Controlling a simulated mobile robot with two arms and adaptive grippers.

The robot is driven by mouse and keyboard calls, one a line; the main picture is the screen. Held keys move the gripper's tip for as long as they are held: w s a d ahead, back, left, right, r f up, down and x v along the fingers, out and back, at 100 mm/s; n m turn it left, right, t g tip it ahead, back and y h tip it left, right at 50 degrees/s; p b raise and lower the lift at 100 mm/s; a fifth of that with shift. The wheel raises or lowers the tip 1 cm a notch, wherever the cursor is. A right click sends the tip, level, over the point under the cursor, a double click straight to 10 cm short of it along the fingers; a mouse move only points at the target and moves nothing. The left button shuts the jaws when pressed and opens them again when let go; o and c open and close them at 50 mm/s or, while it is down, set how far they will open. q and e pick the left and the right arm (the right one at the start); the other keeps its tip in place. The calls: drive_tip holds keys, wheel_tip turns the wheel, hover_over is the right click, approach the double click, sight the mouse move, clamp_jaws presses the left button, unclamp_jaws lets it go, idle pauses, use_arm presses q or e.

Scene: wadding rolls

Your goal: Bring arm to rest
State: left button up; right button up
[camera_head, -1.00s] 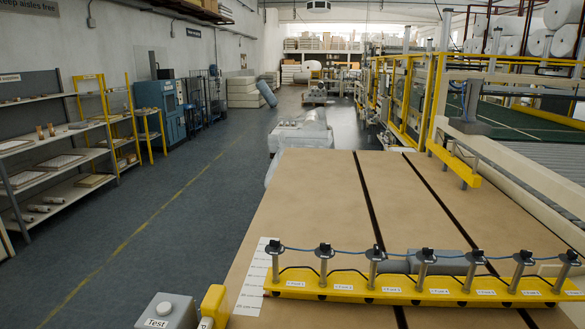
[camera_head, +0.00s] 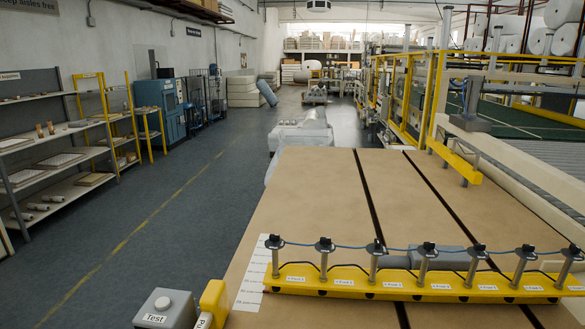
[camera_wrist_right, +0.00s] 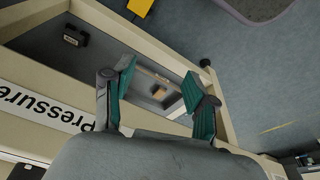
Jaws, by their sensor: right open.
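My right gripper (camera_wrist_right: 158,100) shows in the right wrist view with its two teal-padded fingers apart and nothing between them. It hangs beside a cream frame (camera_wrist_right: 120,35) carrying a label that reads "Pressure" (camera_wrist_right: 45,108). Neither of my arms shows in the head view, and my left gripper is in neither view.
In the head view a brown-topped table (camera_head: 310,200) bears a yellow bar (camera_head: 420,284) with several upright posts. A grey box marked "Test" (camera_head: 166,307) stands at its front left. Shelves (camera_head: 60,160) line the left wall. The aisle floor (camera_head: 160,220) is clear.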

drive_tip(key=s+d+f+b, duration=0.1)
drive_tip(key=s+f, duration=0.8)
drive_tip(key=f, duration=0.3)
drive_tip(key=s+d+f+g+b, duration=0.1)
drive_tip(key=s+d+f, duration=0.1)
drive_tip(key=s+f, duration=0.7)
wheel_tip(320, 180, down, 5)
drive_tip(key=shift+s+d+r+g+b, duration=0.2)
drive_tip(key=shift+s+g+b, duration=0.1)
drive_tip(key=shift+s+b, duration=0.1)
